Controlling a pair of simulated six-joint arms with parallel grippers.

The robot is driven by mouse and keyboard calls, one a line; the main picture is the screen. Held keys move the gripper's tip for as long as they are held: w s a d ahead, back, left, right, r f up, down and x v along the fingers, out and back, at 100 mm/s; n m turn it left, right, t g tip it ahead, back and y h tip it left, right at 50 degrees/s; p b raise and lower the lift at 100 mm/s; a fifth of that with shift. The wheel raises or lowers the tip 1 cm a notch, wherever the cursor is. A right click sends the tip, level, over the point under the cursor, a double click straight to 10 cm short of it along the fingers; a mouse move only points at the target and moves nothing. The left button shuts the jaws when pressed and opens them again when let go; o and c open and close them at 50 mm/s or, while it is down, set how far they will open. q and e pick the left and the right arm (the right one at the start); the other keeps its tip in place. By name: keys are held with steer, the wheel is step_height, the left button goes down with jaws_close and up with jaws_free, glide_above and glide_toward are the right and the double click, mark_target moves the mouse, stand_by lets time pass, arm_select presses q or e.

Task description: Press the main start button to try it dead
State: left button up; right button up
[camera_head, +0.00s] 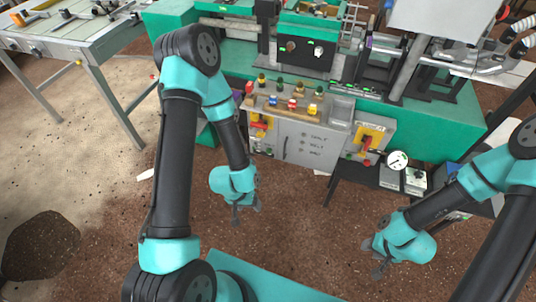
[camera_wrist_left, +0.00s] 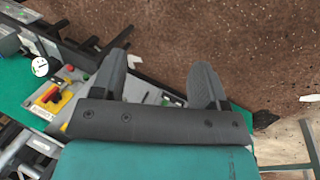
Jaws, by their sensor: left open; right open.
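A grey control panel (camera_head: 310,147) stands on the front of the green machine. Several small coloured buttons and knobs, red, yellow, green and white, sit along its top, among them a red one (camera_head: 292,103) and a yellow one (camera_head: 313,109). I cannot tell which is the main start button. My left gripper (camera_head: 238,212) is open and empty, in front of and below the panel, apart from it. Its fingers (camera_wrist_left: 160,78) are spread in the left wrist view, with part of the panel (camera_wrist_left: 83,90) behind. My right gripper (camera_head: 379,268) is open and empty, low at the right over the floor.
Yellow plates with red handles (camera_head: 260,124) (camera_head: 367,141) flank the panel front. A round white gauge (camera_head: 397,161) stands to its right. A grey workbench (camera_head: 75,45) is at the upper left. The brown floor (camera_head: 300,215) before the machine is clear.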

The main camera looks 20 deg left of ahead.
arm_select(q)
jaws_close()
stand_by(0.4)
stand_by(1.1)
